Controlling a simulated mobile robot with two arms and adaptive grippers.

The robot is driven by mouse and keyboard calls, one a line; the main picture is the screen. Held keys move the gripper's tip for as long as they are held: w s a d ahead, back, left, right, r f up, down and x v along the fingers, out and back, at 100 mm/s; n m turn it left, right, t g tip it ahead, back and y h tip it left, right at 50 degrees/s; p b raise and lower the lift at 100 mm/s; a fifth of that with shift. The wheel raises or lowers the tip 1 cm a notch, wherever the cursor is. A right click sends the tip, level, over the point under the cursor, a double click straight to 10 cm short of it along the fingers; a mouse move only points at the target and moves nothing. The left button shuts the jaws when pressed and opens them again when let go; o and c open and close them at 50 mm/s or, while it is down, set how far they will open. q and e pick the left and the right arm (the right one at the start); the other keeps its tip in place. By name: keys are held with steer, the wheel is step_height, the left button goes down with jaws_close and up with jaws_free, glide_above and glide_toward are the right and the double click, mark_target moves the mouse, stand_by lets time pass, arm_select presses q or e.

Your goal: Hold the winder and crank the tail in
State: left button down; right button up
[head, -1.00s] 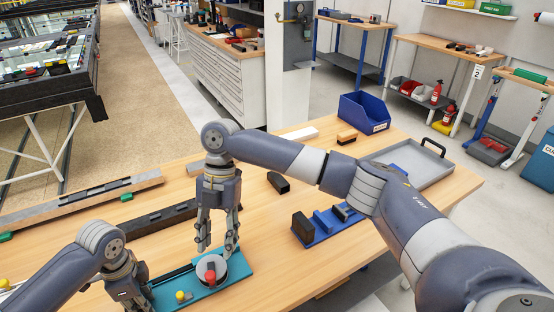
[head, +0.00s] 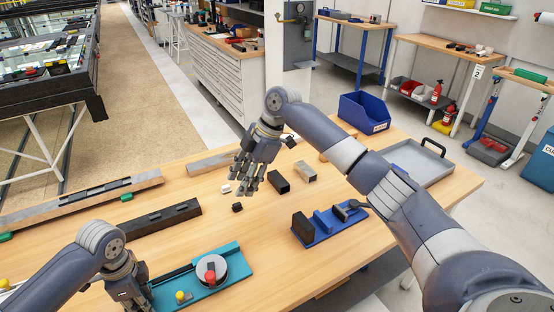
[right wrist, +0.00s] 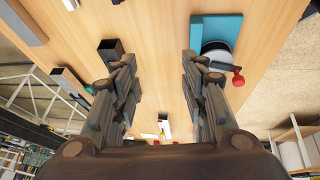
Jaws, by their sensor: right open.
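The winder is a teal base (head: 230,276) with a round grey drum (head: 222,262) and a red crank knob (head: 211,274) on top, at the front of the table. A yellow knob (head: 180,296) stands near its left end. My left gripper (head: 138,298) is at the left end of the base; its fingertips are hidden, so I cannot tell its grip. My right gripper (head: 250,186) is open and empty, behind the winder and apart from it. In the right wrist view, the drum (right wrist: 215,48) and red knob (right wrist: 238,77) show at upper right, beyond the right-hand finger. I cannot make out a tail.
A blue fixture (head: 320,234) with dark blocks lies right of the winder. A black block (head: 278,182), a tan block (head: 306,173) and small pieces lie near my right gripper. A blue bin (head: 365,113) and grey tray (head: 437,165) stand behind. A dark rail (head: 155,226) lies at left.

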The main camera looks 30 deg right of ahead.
steer(key=w+d+m+t+h, duration=0.1)
steer(key=w+d+m+t, duration=0.2)
steer(key=d, duration=0.9)
steer(key=w+m, duration=0.1)
steer(key=m, duration=0.2)
steer(key=shift+d+f+m, duration=0.25)
steer(key=shift+f+m, duration=0.05)
steer(key=n+g, duration=0.7)
steer(key=n, duration=0.6)
glide_toward(210, 274)
steer(key=x, duration=0.7)
steer(key=shift+s+a+f, duration=0.1)
steer(key=shift+f, duration=0.25)
steer(key=shift+a+f, duration=0.2)
steer(key=shift+f, duration=0.3)
jaws_close()
